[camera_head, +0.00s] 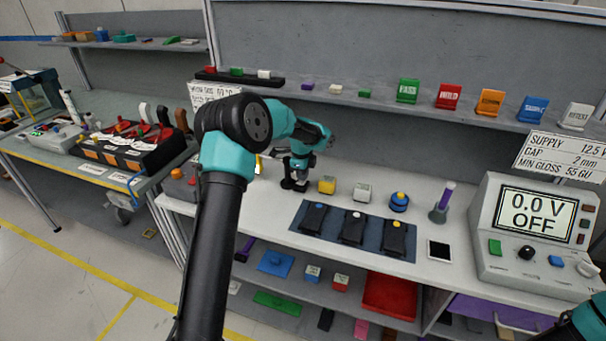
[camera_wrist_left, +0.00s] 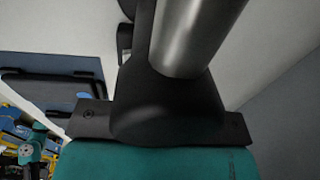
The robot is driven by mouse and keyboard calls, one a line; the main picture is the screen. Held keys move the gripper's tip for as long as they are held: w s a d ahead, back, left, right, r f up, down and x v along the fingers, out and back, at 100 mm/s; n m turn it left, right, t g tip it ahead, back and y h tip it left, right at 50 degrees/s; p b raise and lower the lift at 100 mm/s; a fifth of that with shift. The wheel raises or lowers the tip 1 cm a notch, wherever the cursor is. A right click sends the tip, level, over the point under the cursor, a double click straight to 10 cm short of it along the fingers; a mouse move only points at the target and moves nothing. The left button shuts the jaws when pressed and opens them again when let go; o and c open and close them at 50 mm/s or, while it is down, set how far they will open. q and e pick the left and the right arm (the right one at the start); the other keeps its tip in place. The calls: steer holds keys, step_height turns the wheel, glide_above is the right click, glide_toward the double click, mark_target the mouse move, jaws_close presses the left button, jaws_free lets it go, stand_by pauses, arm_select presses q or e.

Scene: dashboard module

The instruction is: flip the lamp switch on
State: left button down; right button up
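I cannot make out a lamp or its switch for certain in either view; my left arm covers part of the bench's left end. A small bright yellow-white patch shows just right of that arm in the head view, too small to identify. My left gripper (camera_head: 294,184) points down at the back of the white bench, left of a yellow block (camera_head: 327,185). Its fingers are too small and dark to read. The left wrist view is filled by a metal cylinder and a dark bracket at close range; no fingertips are clear. My right gripper is out of view.
Right of the gripper are a white block (camera_head: 362,192), a blue round piece (camera_head: 399,202) and a purple-topped stand (camera_head: 443,203). A dark mat (camera_head: 333,236) with several black devices lies in front. A meter (camera_head: 534,232) reading 0.0 V OFF stands at right. A shelf runs above.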

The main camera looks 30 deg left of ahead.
mark_target(301, 182)
arm_select(q)
steer(key=shift+s+d+f, duration=0.3)
steer(key=shift+s+f, duration=0.3)
steer(key=shift+s, duration=0.1)
steer(key=shift+r, duration=0.1)
step_height(301, 182, up, 18)
steer(key=shift+s+r, duration=0.25)
steer(key=shift+f, duration=0.1)
stand_by(0.4)
